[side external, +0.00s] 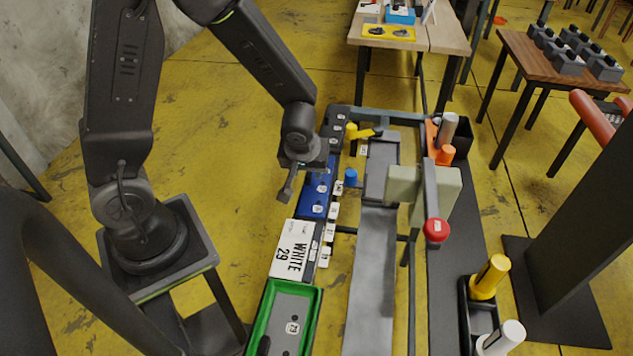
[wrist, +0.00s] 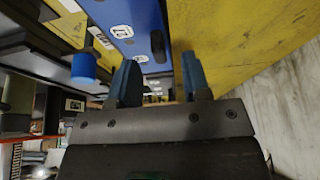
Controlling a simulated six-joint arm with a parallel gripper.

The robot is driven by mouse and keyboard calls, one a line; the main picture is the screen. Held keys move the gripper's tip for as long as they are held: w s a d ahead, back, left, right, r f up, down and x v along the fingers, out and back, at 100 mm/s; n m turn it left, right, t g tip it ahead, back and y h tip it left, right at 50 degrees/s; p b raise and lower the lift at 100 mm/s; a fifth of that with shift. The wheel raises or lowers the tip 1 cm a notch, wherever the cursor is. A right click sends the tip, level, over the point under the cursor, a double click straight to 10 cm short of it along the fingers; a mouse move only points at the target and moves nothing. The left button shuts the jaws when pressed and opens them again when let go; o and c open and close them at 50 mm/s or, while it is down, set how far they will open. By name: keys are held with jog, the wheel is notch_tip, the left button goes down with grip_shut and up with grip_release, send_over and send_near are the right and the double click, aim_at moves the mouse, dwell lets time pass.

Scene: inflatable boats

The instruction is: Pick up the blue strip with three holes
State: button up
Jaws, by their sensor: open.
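A long blue piece (side external: 310,198) with white number labels lies along the left side of the workstation in the side external view. In the wrist view a blue surface (wrist: 137,17) with a white label and a dark hole or slot shows ahead of my gripper. I cannot make out three holes, nor tell whether this is the strip. My gripper (side external: 287,192) is beside and above the left edge of the blue piece. In the wrist view its two blue-grey fingers (wrist: 157,70) stand apart with nothing held between them.
A white box (side external: 294,250) marked WHITE 29 and a green tray (side external: 266,312) lie nearer the camera. A blue cap (side external: 351,174) stands right of the blue piece. A press with a red knob (side external: 436,230) stands farther right. Yellow floor (side external: 255,110) is open to the left.

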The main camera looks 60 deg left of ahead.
jog(key=shift+x, duration=1.2)
jog(key=shift+c, duration=0.3)
grip_shut()
